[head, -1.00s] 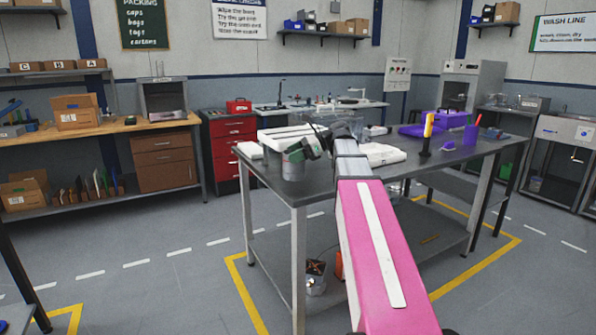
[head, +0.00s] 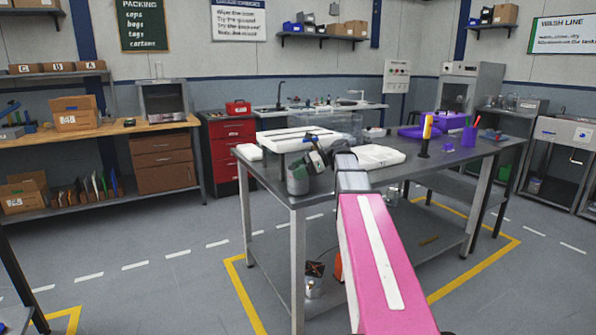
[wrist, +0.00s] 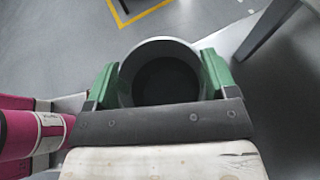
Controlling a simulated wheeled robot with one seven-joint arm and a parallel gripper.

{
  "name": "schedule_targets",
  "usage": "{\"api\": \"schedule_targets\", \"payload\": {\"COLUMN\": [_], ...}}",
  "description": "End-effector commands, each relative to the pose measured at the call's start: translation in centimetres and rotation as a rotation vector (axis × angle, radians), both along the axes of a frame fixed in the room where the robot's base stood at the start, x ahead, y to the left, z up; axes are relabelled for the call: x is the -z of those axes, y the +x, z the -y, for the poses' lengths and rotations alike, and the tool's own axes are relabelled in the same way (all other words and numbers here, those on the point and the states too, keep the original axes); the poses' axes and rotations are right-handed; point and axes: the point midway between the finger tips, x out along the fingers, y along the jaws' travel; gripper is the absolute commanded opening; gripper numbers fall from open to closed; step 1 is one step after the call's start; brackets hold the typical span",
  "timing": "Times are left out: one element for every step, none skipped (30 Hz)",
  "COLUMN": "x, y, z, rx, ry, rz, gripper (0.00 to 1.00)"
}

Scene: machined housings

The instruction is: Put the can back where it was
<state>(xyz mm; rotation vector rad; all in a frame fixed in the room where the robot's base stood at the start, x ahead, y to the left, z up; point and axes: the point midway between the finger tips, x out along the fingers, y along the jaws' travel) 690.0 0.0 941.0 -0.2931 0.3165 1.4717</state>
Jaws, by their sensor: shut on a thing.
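A grey, open-topped can (head: 297,182) shows at the near left corner of the dark-topped workbench (head: 262,179). My gripper (head: 305,168) is shut on it. In the wrist view the can (wrist: 165,80) sits between the green fingers of my gripper (wrist: 160,75), one on each side of its wall. I look down into its dark inside. Floor shows beyond the can there. The can looks upright in the head view. I cannot tell whether its base touches anything.
White trays (head: 378,157) and a white block (head: 249,152) lie on the bench top. A yellow-topped tool (head: 427,128) stands farther right. The lower shelf (head: 275,247) holds a small metal container (head: 314,287). Floor left of the bench is clear.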

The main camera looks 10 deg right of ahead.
Motion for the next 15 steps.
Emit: {"api": "schedule_targets", "payload": {"x": [0.01, 0.05, 0.17, 0.25, 0.25, 0.24, 0.23, 0.23, 0.22, 0.22, 0.22, 0.22, 0.2, 0.14, 0.01], "y": [0.01, 0.0, 0.0, 0.0, 0.0, 0.01, 0.01, 0.01, 0.01, 0.01, 0.01, 0.01, 0.01, 0.01, 0.01], "z": [0.0, 0.0, -0.01, 0.0, 0.0, 0.0, 0.0, 0.0, -0.01, -0.01, -0.01, 0.0, 0.0, 0.0, 0.0], "rx": [0.0, 0.0, 0.0, 0.0, 0.0, 0.0, 0.0, 0.0, 0.0, 0.0, 0.0, 0.0, 0.0, 0.0, 0.0], "ry": [0.0, 0.0, 0.0, 0.0, 0.0, 0.0, 0.0, 0.0, 0.0, 0.0, 0.0, 0.0, 0.0, 0.0, 0.0], "rz": [0.0, 0.0, 0.0, -0.001, 0.0, 0.0, 0.0, 0.0, 0.0, 0.0, 0.0, 0.0, 0.0, 0.0, 0.0], "gripper": [0.4, 0.4, 0.4, 0.4, 0.85, 0.98, 1.0, 1.0, 1.0, 1.0, 1.0, 1.0, 1.0, 1.0, 1.0]}}
